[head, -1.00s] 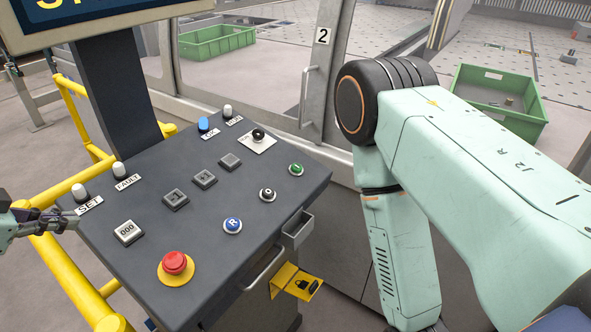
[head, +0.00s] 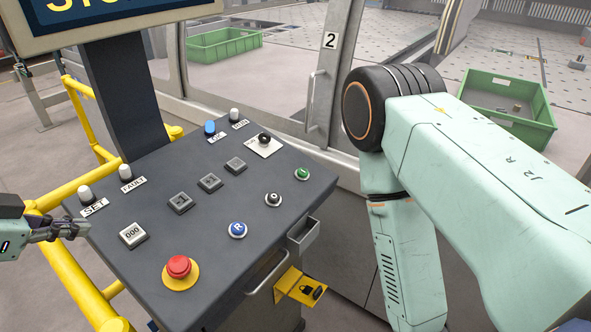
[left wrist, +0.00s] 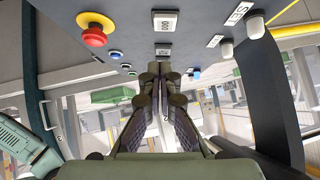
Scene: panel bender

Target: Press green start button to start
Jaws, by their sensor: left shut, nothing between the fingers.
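The green start button (head: 302,174) is a small round button near the right edge of the sloped dark control panel (head: 205,215). My left gripper (head: 84,229) is at the panel's left edge in the head view, shut and empty, far from the green button. In the left wrist view its closed fingers (left wrist: 161,68) point toward the panel, near the square 000 button (left wrist: 164,22). My right gripper is out of view; only my right arm shows.
A red emergency stop (head: 178,267) on a yellow base, a blue R button (head: 237,230) and a black round button (head: 273,199) share the panel. A yellow rail (head: 72,270) runs along its left side. A yellow padlock bracket (head: 300,287) juts out at the front right.

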